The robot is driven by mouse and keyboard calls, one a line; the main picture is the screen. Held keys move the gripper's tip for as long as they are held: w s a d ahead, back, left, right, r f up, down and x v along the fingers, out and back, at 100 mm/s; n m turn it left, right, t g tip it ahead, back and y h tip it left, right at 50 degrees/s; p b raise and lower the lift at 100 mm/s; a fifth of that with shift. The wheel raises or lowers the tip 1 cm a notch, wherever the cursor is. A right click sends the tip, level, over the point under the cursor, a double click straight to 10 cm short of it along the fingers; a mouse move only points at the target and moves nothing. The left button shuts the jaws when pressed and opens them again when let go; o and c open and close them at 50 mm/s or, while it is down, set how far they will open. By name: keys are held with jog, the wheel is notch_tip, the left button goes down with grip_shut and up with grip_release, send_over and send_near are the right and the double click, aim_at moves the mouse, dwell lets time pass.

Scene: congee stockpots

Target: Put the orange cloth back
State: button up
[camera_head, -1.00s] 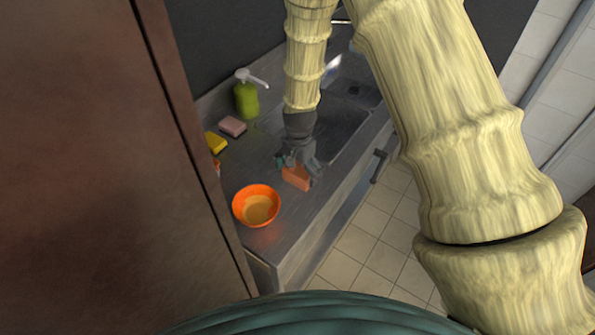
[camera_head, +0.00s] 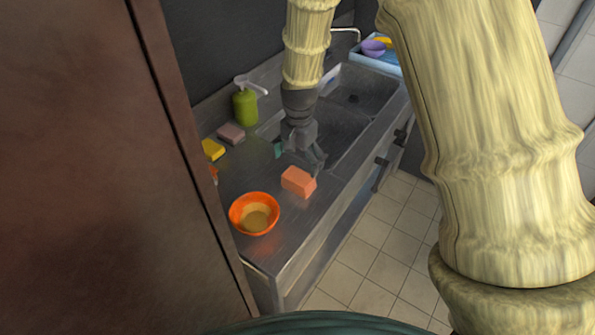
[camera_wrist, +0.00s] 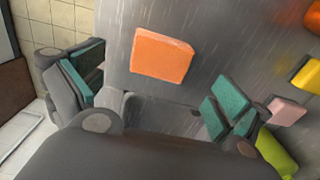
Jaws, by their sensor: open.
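The orange cloth (camera_head: 298,182) is a small thick block lying on the steel counter beside the sink, near the counter's front edge. In the wrist view the orange cloth (camera_wrist: 162,55) lies flat, beyond the fingertips and between their lines. My gripper (camera_head: 299,156) is open and empty, held above the counter at the sink's near end, just behind the cloth and apart from it. Its teal finger pads show wide apart in the wrist view (camera_wrist: 155,95).
An orange bowl (camera_head: 254,214) stands near the cloth. A pink sponge (camera_head: 231,133), a yellow sponge (camera_head: 212,150) and a green soap bottle (camera_head: 245,106) stand along the back. The sink (camera_head: 345,120) is right of them. A blue tray (camera_head: 372,62) with a purple bowl (camera_head: 374,47) is beyond.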

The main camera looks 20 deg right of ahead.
aim_at(299, 178)
jog(key=shift+r+b, duration=0.55)
jog(key=shift+r, duration=1.55)
